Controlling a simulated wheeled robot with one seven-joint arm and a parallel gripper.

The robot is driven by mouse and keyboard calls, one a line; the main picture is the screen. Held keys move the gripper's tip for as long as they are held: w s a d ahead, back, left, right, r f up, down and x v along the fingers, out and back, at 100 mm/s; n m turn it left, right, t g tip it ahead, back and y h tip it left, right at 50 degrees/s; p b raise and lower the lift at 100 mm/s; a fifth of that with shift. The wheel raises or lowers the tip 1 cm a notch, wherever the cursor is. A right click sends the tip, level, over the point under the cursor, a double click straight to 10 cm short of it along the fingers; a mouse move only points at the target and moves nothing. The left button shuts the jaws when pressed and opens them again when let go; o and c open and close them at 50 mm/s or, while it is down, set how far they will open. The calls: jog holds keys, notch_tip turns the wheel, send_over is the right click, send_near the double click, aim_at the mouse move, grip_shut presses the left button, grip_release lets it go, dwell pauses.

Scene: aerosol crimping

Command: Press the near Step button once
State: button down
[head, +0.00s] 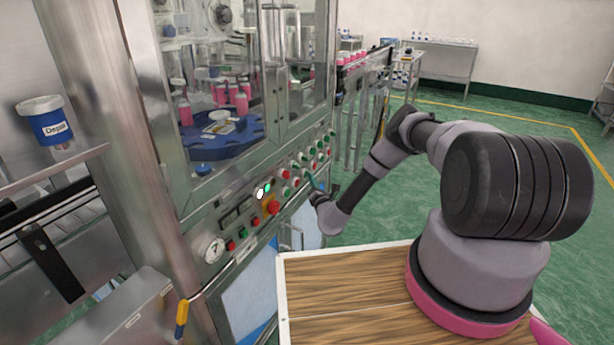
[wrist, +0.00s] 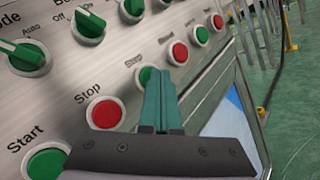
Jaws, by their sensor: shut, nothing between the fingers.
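My gripper (wrist: 166,75) is shut and empty, its teal fingers pressed together and pointing at the control panel (wrist: 65,85). In the wrist view the fingertips overlap the right side of a green button (wrist: 145,75). The small label above that button is blurred but looks like Step. I cannot tell whether the fingertips touch the button. A red Stop button (wrist: 105,113) and a green Start button (wrist: 45,163) lie to its lower left. In the head view my gripper (head: 312,182) is at the front of the machine's button panel (head: 238,218).
Red (wrist: 180,52) and green (wrist: 201,36) buttons continue up the row to the right. Green selector knobs (wrist: 88,22) sit above it. A red emergency knob (head: 273,207) and a gauge (head: 214,250) are farther left. Open green floor (head: 480,130) lies right of the machine.

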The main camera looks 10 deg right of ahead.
jog(key=shift+s+d, duration=0.45)
jog(key=shift+d, duration=0.15)
jog(key=shift+s+d, duration=0.75)
jog(key=shift+d, duration=0.25)
jog(key=shift+s+d, duration=0.75)
jog(key=shift+d, duration=0.25)
